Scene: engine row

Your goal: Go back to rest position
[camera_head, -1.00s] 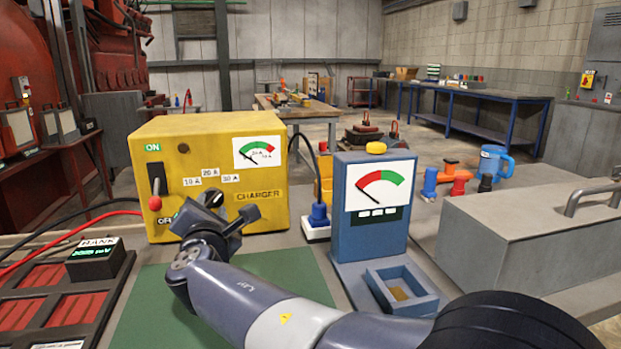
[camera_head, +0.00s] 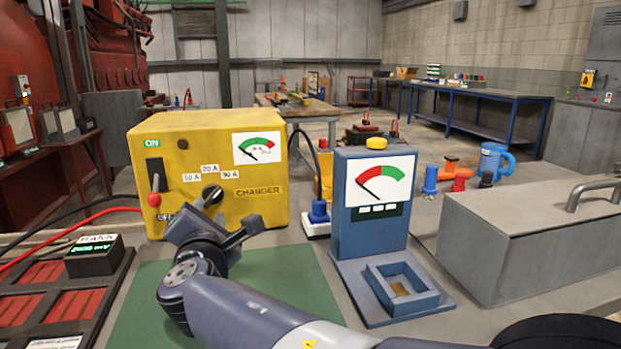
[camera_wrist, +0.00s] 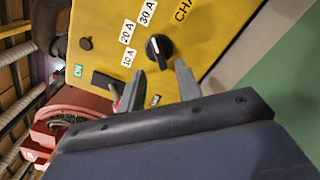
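The yellow charger (camera_head: 207,160) stands on the bench at the left of the head view. Its black dial knob (camera_head: 209,193) sits by the amp labels and shows clear in the wrist view (camera_wrist: 158,47). Its red-tipped lever (camera_head: 154,198) hangs low, near a partly hidden OFF label. My gripper (camera_head: 228,222) is in front of the charger's lower face, below the knob. In the wrist view my gripper (camera_wrist: 161,83) has its two fingers apart, with nothing held between them. The fingers point toward the charger face and look clear of the knob.
A blue gauge stand (camera_head: 372,210) with an open tray is right of my arm. A grey lidded box (camera_head: 530,240) stands further right. The BANK meter (camera_head: 93,256) and red-black battery panel are at left. A green mat (camera_head: 290,272) lies beneath my arm.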

